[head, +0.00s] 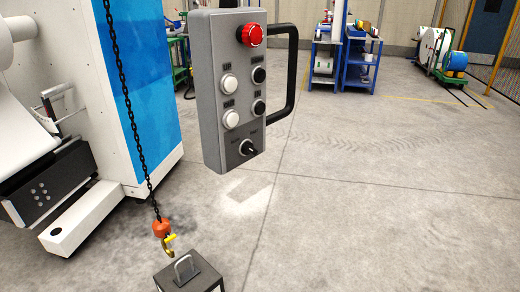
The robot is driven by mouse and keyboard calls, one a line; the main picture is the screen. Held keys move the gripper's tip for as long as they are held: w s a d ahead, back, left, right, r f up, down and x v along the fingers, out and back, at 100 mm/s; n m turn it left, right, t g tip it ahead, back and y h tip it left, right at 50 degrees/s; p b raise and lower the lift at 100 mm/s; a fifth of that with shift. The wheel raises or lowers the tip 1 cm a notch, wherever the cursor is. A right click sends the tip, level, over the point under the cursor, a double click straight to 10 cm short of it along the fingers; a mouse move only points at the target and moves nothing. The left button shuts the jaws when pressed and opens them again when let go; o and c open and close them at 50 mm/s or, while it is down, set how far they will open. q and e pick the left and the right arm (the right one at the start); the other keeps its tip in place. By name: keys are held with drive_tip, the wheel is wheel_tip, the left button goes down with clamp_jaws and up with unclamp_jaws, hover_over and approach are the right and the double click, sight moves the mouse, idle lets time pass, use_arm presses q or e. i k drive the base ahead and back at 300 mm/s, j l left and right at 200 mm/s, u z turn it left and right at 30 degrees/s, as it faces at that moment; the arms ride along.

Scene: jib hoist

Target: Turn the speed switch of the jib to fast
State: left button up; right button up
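The grey jib pendant (213,95) hangs upright at the upper middle, its button face towards me. Near its bottom is the black speed switch (247,148), a small rotary knob with a label on each side above it. The labels are too small to read surely, and I cannot tell which one the knob points to. Above it are white buttons (229,83), black buttons (259,75) and a red mushroom button (251,35). A black handle (292,75) sticks out on the right. Neither of my grippers can be made out, and nothing touches the pendant.
A chain (133,130) with an orange-topped hook (163,235) hangs left of the pendant, over a dark block with a loop (193,278). A white and blue machine (140,80) stands at the left. Blue carts (325,65) stand far back. Floor at right is clear.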

sight(247, 148)
drive_tip(key=l, duration=0.45)
drive_tip(key=k+l+u, duration=0.1)
drive_tip(key=l, duration=0.35)
drive_tip(key=k+l, duration=0.1)
drive_tip(key=l, duration=0.35)
drive_tip(key=l+u, duration=0.1)
drive_tip(key=l, duration=0.35)
drive_tip(key=k+l, duration=0.15)
drive_tip(key=l, duration=0.25)
drive_tip(key=k+l, duration=0.1)
drive_tip(key=l, duration=0.35)
drive_tip(key=k+l+u, duration=0.1)
drive_tip(key=l, duration=0.35)
